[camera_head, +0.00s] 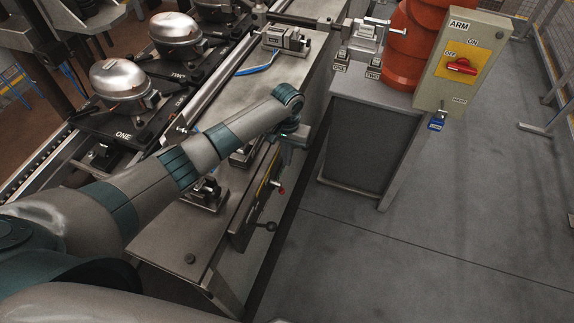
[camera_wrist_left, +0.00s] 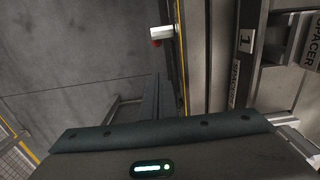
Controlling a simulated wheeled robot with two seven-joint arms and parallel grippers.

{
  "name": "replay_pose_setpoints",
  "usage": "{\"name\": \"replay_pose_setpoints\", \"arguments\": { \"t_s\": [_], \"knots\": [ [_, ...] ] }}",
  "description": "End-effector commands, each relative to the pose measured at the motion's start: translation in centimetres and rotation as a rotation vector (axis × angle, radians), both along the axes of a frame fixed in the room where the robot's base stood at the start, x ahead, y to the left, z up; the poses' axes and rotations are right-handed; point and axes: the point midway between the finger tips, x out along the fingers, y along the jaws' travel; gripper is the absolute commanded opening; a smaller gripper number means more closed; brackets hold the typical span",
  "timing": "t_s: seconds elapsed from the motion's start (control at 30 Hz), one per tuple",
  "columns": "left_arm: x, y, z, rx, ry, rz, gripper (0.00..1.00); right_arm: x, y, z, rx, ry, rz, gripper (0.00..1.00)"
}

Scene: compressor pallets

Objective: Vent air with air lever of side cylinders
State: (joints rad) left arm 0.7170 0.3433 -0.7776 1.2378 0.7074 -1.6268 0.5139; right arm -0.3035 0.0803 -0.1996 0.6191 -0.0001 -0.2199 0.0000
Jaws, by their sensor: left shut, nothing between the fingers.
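My left arm reaches across the steel bench from the left. My left gripper (camera_head: 301,134) is shut and empty, at the bench's right edge, partly hidden by the wrist. Below it, a lever with a red knob (camera_head: 281,189) sticks out from the yellow-edged side panel, apart from the gripper. A black knob (camera_head: 271,226) sits lower on the same side. In the left wrist view, a white block with a red end (camera_wrist_left: 162,33) stands out by the yellow edge. A blue-handled lever (camera_head: 258,69) lies at the back of the bench. I cannot tell which is the air lever.
Silver compressors (camera_head: 124,80) stand on black pallets at left. Open floor lies at right. The wrist view shows a SPACER label (camera_wrist_left: 308,38).

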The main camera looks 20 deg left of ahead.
Motion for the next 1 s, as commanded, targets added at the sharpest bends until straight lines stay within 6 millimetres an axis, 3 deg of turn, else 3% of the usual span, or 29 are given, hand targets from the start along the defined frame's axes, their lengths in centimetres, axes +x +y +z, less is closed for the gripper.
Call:
{"name": "replay_pose_setpoints", "arguments": {
  "t_s": [0.23, 0.63, 0.77, 1.0],
  "knots": [
    [0.0, 0.0, 3.0, 0.000, -0.002, -0.001, 0.00, 0.3, 0.0, -0.6, 0.001, -0.003, 0.000, 0.31],
    [-0.1, 0.0, 3.6, 0.001, 0.000, 0.000, 0.00, 0.4, 0.0, -0.6, 0.001, -0.004, 0.001, 0.31],
    [0.0, 0.1, 3.5, 0.003, -0.001, -0.002, 0.29, 0.5, 0.0, -0.7, 0.000, -0.006, 0.001, 0.31],
    [0.5, 0.7, 2.3, 0.033, -0.030, -0.044, 0.29, 1.2, 0.2, -1.2, 0.001, -0.011, -0.001, 0.31]
  ]
}}
